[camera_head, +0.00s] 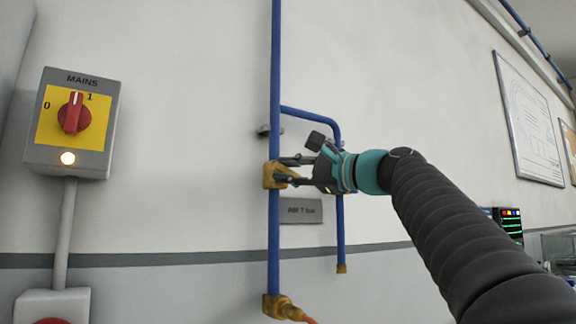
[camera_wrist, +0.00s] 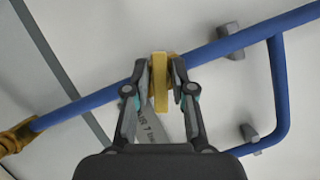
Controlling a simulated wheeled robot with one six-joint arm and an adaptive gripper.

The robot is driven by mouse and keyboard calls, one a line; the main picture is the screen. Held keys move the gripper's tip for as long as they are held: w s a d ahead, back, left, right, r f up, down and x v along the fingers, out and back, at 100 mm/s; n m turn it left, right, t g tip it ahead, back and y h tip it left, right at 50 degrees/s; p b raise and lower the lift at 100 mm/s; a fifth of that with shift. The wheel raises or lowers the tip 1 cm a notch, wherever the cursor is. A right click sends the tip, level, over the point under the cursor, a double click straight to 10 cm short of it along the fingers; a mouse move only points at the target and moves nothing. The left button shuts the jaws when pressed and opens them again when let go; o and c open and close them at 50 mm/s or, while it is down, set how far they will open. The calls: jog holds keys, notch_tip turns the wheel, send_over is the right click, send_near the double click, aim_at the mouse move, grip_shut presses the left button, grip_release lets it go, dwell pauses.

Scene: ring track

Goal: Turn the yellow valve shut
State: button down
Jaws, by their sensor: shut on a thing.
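The yellow valve (camera_head: 270,176) sits on an upright blue pipe (camera_head: 275,230) on the wall in the head view. My gripper (camera_head: 285,172) reaches it from the right, its two fingers at the valve. In the wrist view the yellow valve handle (camera_wrist: 159,82) stands between the two fingertips of my gripper (camera_wrist: 160,75), which are closed on it. The handle lies across the blue pipe (camera_wrist: 90,103) there. The valve body behind the handle is mostly hidden by the fingers.
A side pipe (camera_head: 339,235) branches off and runs down right of the valve. A grey label plate (camera_head: 301,211) is just below my gripper. A brass fitting (camera_head: 277,306) with an orange hose sits lower. A MAINS switch box (camera_head: 73,125) is at left.

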jog(key=shift+f+n+g+h, duration=0.1)
jog(key=shift+n+g+h, duration=0.2)
jog(key=shift+n, duration=0.8)
jog(key=shift+f+n+g+h, duration=0.15)
jog(key=shift+n+g, duration=0.25)
jog(key=shift+n, duration=0.7)
jog(key=shift+r, duration=0.1)
jog(key=c, duration=1.1)
grip_release()
jog(key=shift+a, duration=0.1)
jog(key=shift+c, duration=0.2)
jog(key=v, duration=1.2)
jog(key=shift+s, duration=0.1)
